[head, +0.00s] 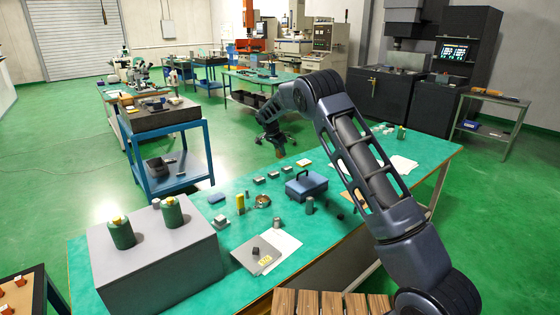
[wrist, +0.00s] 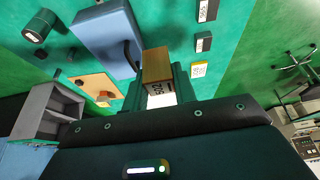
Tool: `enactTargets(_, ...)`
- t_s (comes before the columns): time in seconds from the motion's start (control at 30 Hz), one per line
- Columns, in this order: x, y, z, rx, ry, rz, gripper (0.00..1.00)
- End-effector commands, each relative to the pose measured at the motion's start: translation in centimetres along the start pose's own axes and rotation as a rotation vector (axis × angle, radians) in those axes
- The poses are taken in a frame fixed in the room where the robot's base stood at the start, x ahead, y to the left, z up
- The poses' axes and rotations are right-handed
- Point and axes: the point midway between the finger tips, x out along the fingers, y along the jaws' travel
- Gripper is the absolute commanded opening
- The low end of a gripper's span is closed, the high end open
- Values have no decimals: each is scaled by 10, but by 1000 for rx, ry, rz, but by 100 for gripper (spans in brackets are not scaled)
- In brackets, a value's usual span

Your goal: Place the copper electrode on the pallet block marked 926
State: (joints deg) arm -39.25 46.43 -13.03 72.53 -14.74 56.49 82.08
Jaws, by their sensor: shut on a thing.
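My gripper (wrist: 158,88) is shut on a copper-brown block, taken as the copper electrode (wrist: 156,62). A pale label with dark digits, perhaps 502, shows on the electrode's near face. In the head view my gripper (head: 279,148) hangs near the far edge of the green table, clear of the blocks. Small labelled blocks (wrist: 204,42) lie in a row on the green surface, right of the electrode in the wrist view. Another one (wrist: 206,10) lies beyond it, and one (wrist: 199,70) nearer. Their digits are too small to read surely. The row also shows in the head view (head: 273,175).
A blue toolbox (head: 306,186) stands close to the block row. Bare table lies between the small things.

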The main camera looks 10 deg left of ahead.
Motion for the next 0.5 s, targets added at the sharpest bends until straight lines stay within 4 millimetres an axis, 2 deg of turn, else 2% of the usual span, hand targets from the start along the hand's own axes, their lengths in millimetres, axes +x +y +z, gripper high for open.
enactTargets(0.13, -13, -1, 1, -19, 0, -11, 0)
enactTargets(0.27, -27, -3, 24, -117, -1, -51, 0)
enactTargets(0.37, -42, -4, 56, -253, -1, -108, 0)
enactTargets(0.5, -69, -4, 110, -481, -1, -202, 0)
